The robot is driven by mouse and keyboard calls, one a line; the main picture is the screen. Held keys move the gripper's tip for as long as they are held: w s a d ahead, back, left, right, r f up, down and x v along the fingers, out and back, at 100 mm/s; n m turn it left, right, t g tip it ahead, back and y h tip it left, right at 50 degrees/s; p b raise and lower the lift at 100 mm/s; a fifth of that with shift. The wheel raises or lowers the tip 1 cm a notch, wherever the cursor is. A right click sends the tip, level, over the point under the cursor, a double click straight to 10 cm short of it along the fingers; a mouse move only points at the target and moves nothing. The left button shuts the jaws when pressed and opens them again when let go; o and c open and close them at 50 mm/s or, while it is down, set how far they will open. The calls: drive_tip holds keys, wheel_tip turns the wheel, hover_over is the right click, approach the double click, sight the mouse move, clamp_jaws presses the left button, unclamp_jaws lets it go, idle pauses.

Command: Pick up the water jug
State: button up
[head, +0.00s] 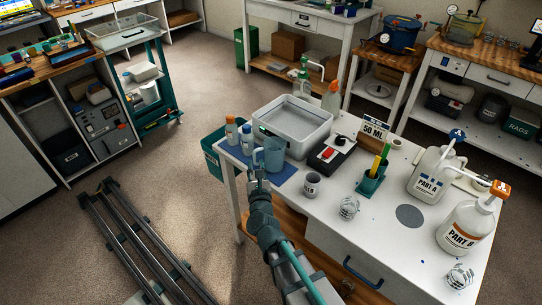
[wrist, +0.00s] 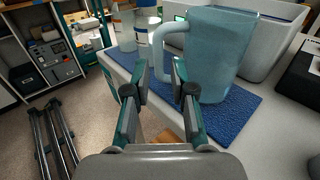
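The water jug (head: 270,156) is a translucent blue-grey pitcher standing upright on a blue mat (head: 276,176) near the left end of the white table. In the wrist view the jug (wrist: 218,55) stands just beyond my fingers, right of centre, with its handle (wrist: 161,58) toward the left. My gripper (wrist: 161,84) is open and empty; its two teal-and-grey fingers are apart, with the handle showing ahead between them. In the head view my gripper (head: 258,180) is at the table's near edge, just in front of the jug. The exact gap to the handle is hard to tell.
Two orange- and blue-capped bottles (head: 231,130) (head: 247,138) stand close behind the jug's left side. A white-grey basin (head: 293,125) is right behind it. A black scale (head: 332,152) and a small labelled cup (head: 312,184) stand to the right.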

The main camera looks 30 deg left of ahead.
sight(255, 159)
drive_tip(key=p+x, duration=0.2)
drive_tip(key=x, duration=0.2)
drive_tip(key=shift+w+a, duration=0.25)
drive_tip(key=shift+s, duration=0.1)
clamp_jaws()
